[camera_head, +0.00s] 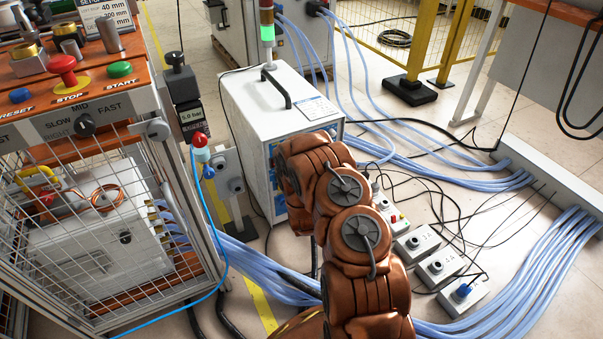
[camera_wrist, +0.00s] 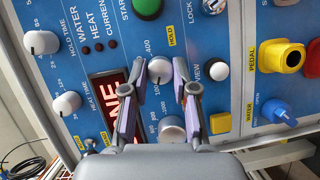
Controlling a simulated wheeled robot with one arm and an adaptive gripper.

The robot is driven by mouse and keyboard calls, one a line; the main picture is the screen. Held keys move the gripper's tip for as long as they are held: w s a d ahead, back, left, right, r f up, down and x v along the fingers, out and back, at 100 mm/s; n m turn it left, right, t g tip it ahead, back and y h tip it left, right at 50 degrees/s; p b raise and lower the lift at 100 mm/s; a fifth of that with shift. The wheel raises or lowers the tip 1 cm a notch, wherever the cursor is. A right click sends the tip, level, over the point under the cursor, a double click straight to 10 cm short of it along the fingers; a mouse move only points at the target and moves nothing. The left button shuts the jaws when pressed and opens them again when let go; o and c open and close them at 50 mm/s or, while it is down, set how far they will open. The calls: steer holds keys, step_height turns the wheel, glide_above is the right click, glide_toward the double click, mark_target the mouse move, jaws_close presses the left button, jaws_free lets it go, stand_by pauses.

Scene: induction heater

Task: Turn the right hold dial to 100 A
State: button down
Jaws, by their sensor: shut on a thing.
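The heater's blue control panel (camera_wrist: 225,70) fills the wrist view, tilted in the picture. A white dial (camera_wrist: 160,70) with current marks around it, such as 400 and 100, sits near the yellow HOLD label (camera_wrist: 173,34). My gripper (camera_wrist: 160,74) is shut on this dial, one finger on each side. A second white dial (camera_wrist: 171,128) lies between the fingers, nearer the palm. The dial's pointer is too small to read exactly. In the head view the white heater cabinet (camera_head: 250,105) stands beyond my arm, which hides the gripper and most of the panel.
Other panel parts are close by: a green START button (camera_wrist: 147,8), a white VIEW knob (camera_wrist: 218,71), a yellow pedal socket (camera_wrist: 281,56), and two time dials at left. A red display (camera_wrist: 115,95) is partly covered by a finger. A caged workstation (camera_head: 90,215) stands left; hoses cover the floor.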

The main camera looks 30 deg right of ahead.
steer(key=c, duration=0.9)
jaws_free()
steer(key=v, duration=1.2)
steer(key=shift+r, duration=0.1)
